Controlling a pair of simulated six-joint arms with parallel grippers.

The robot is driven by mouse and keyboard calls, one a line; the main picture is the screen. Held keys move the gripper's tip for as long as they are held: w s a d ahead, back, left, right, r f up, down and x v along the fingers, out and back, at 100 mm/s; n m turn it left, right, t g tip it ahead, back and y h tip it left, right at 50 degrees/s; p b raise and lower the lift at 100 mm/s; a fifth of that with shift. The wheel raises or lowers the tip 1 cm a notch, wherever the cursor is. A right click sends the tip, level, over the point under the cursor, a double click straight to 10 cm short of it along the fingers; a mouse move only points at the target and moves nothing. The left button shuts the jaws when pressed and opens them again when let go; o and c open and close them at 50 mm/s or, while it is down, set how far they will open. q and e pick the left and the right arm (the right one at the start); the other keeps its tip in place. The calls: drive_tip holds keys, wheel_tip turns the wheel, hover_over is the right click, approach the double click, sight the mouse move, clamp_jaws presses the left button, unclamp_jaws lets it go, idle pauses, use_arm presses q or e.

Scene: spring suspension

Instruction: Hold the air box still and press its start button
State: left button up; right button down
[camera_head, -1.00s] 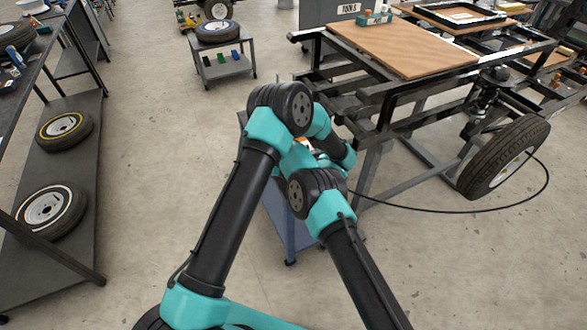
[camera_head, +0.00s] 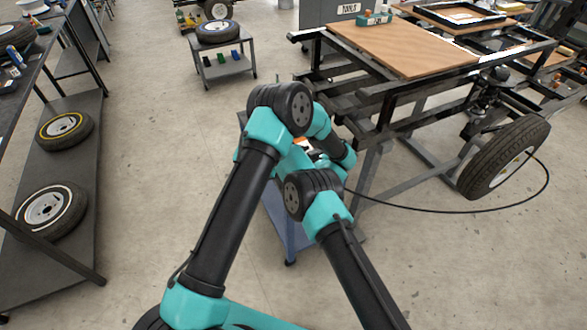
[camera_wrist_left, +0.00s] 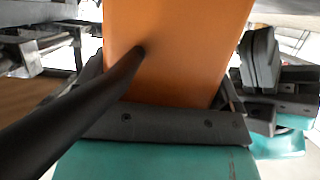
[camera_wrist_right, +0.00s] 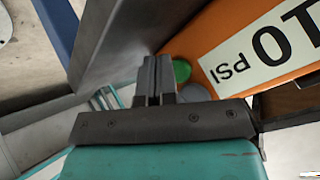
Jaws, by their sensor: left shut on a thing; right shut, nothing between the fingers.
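The air box is orange. In the left wrist view it (camera_wrist_left: 175,45) fills the space between the fingers of my left gripper (camera_wrist_left: 165,95), which is shut on it. In the right wrist view the box (camera_wrist_right: 215,45) shows a white label with "PSI". A round green button (camera_wrist_right: 182,72) is on it, with a grey round part (camera_wrist_right: 195,93) close by. My right gripper (camera_wrist_right: 155,72) is shut and empty, its fingertips right beside the green button. I cannot tell whether they touch it. In the head view my arms hide both grippers and most of the box.
A black hose (camera_wrist_left: 85,95) runs from the box; in the head view it (camera_head: 440,210) loops to the trailer wheel (camera_head: 505,157). The box is over a blue-grey cart (camera_head: 287,232), close to the trailer frame (camera_head: 370,110). Open floor lies to the left.

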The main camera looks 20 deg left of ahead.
drive_tip(key=shift+s+a, duration=0.1)
drive_tip(key=s+a, duration=0.3)
drive_tip(key=shift+s+a, duration=0.2)
idle(0.5)
idle(0.5)
use_arm(q)
drive_tip(key=o, duration=0.8)
drive_tip(key=shift+d, duration=0.1)
drive_tip(key=v, duration=1.2)
